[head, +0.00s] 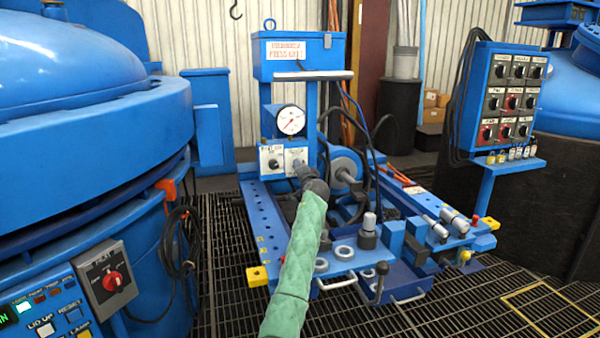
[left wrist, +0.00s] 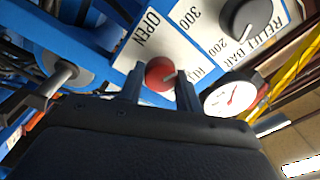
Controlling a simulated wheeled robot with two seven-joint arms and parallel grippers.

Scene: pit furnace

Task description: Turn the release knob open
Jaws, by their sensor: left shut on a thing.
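The release knob (left wrist: 160,73) is a round red knob with a pale pointer mark, on a white plate (left wrist: 142,40) with the word OPEN. The mark points to the right in the left wrist view, away from OPEN, towards a second label that is partly hidden. My left gripper (left wrist: 159,82) is shut on the knob, with one finger on each side. In the head view my left gripper (head: 302,168) reaches the white panel (head: 270,160) under the gauge and hides the knob. My right gripper is in neither view.
A black relief knob (left wrist: 246,16) sits beside the release knob, and a dial gauge (left wrist: 230,97) is close by. The blue press unit (head: 300,57) carries hoses and fittings. A switch box (head: 510,95) stands at right, a large blue vessel (head: 90,140) at left.

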